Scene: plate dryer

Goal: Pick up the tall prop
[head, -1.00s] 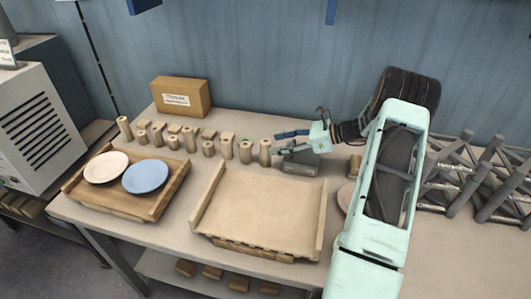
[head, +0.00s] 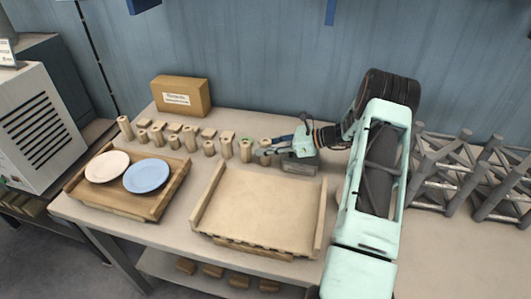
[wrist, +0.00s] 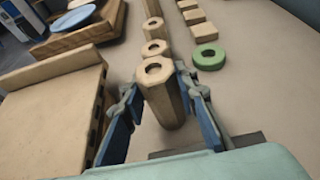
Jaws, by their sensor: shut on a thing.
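The tall prop (head: 265,153) is a light wooden hexagonal post with a hole in its top. It stands at the right end of the rows of wooden pieces, behind the wooden tray with raised side rails. In the wrist view the prop (wrist: 162,95) is upright between the two blue fingers. My gripper (head: 270,147) reaches it from the right, low over the table, and is shut on it. The gripper (wrist: 160,95) has one finger on each side of the prop. Its base looks close to the table; contact there is hard to tell.
Similar posts (head: 246,151) and low blocks stand to the left. A green ring (wrist: 209,56) lies near the held prop. The railed tray (head: 262,205) is in front. A tray with two plates (head: 147,177) is left, a cardboard box (head: 181,96) behind, metal trusses (head: 455,175) right.

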